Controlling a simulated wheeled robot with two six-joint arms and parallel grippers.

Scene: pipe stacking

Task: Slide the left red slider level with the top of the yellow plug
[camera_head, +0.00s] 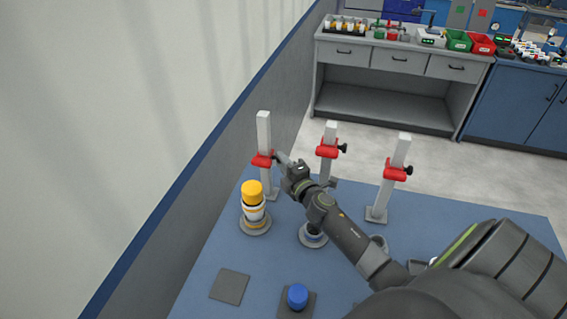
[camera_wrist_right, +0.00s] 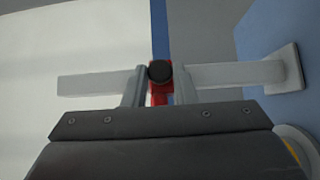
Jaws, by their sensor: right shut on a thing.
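My right gripper (camera_head: 280,158) reaches in from the right and is shut on the slider. In the right wrist view the gripper's fingers (camera_wrist_right: 160,88) lie on either side of the red slider (camera_wrist_right: 159,98) and its black knob (camera_wrist_right: 160,72). The yellow plug (camera_head: 252,190) tops a white stack to the front left of the post; its top appears lower in the picture than the slider. My left gripper is not in view.
Two more posts with red sliders stand to the right, the middle slider (camera_head: 328,151) and the right slider (camera_head: 396,172). A blue plug (camera_head: 297,295) and a grey square pad (camera_head: 230,286) are at the front of the blue table (camera_head: 215,252). A wall runs along the left.

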